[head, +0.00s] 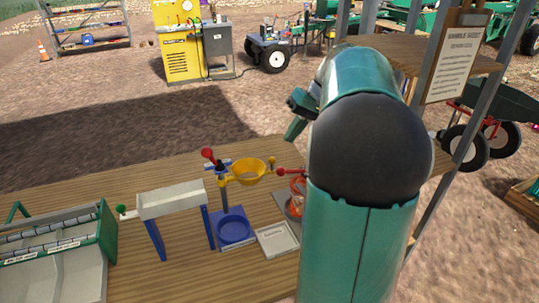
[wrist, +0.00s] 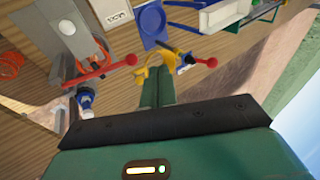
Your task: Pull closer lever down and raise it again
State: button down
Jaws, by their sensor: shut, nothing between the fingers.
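Two red-knobbed levers show over the wooden table. In the wrist view, one red lever (wrist: 100,64) is at the left on a grey stand, near an orange coiled part (wrist: 10,63). The other red knob (wrist: 212,62) is at the right, by the yellow funnel. In the head view their knobs show at the right lever (head: 283,171) and the left lever (head: 208,154). My gripper (wrist: 157,72) is shut and empty, between the two levers in the wrist view. In the head view my gripper (head: 294,129) hangs above the table, partly hidden by my arm.
A yellow funnel (head: 248,171) stands over a blue base (head: 232,229). A white trough (head: 172,198) on blue legs and a green-framed roller machine (head: 105,235) stand further left. A post and a sign (head: 457,65) are at the right. Front table area is bare.

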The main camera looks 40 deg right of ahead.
jog(key=t+y, duration=0.1)
send_near(286, 172)
jog(key=x, duration=0.6)
jog(key=shift+w+a+r, duration=0.25)
jog(key=shift+w+a, duration=0.15)
jog(key=shift+w, duration=0.05)
jog(key=shift+g+h, duration=0.3)
jog(key=shift+h, duration=0.4)
jog(key=shift+s+x, duration=0.2)
jog(key=shift+x, duration=0.95)
jog(key=shift+s+x, duration=0.25)
jog(key=shift+x, duration=0.85)
jog(key=shift+f, duration=0.1)
